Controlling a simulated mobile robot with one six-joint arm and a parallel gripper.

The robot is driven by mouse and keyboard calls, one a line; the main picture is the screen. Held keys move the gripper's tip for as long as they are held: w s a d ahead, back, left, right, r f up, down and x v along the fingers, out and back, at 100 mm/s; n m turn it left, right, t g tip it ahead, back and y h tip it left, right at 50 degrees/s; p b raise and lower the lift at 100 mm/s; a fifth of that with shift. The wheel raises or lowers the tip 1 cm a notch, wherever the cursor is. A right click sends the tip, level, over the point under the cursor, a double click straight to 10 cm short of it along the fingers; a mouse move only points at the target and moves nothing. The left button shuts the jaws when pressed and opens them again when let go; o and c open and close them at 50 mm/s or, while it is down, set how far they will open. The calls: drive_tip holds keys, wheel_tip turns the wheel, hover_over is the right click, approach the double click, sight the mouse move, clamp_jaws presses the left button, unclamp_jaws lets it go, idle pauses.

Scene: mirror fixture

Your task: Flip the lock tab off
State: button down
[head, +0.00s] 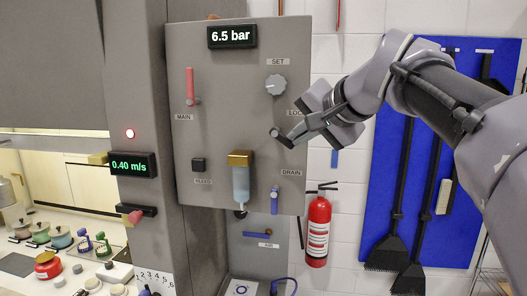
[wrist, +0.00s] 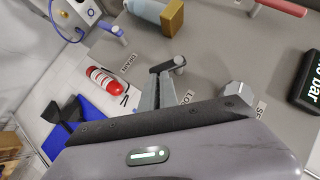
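The lock tab is a small black lever on a grey round pivot. In the head view its pivot (head: 275,132) sits at the panel's right side, below the partly covered label beginning "LOC". In the wrist view the black tab (wrist: 160,68) lies beside the tip of my gripper (wrist: 161,82). My gripper (head: 297,135) reaches in from the right in the head view. Its fingers look closed together, with the tip at the tab. I cannot tell whether they touch it. The gripper body hides part of the label.
The grey panel (head: 225,110) carries a red MAIN lever (head: 190,86), a SET knob (head: 276,84), a gold-topped cylinder (head: 240,178) and a blue DRAIN lever (head: 275,199). Its display (head: 232,36) reads 6.5 bar. A fire extinguisher (head: 317,230) hangs right of the panel.

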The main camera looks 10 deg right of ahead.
sight(288, 147)
wheel_tip(288, 147, down, 3)
drive_tip(key=m+t+y+b, duration=0.1)
drive_tip(key=b, duration=0.3)
drive_tip(key=m+y+b, duration=0.1)
drive_tip(key=b, duration=0.3)
drive_tip(key=shift+w+a+r+t, duration=0.1)
drive_tip(key=shift+w+r+t, duration=0.1)
drive_tip(key=shift+t, duration=0.2)
drive_tip(key=m+y+b, duration=0.1)
drive_tip(key=b, duration=0.1)
drive_tip(key=t+b, duration=0.1)
drive_tip(key=b, duration=0.1)
drive_tip(key=shift+a+f+m+t+y, duration=0.2)
drive_tip(key=shift+a+m+t+y, duration=0.1)
drive_tip(key=shift+m+y, duration=0.1)
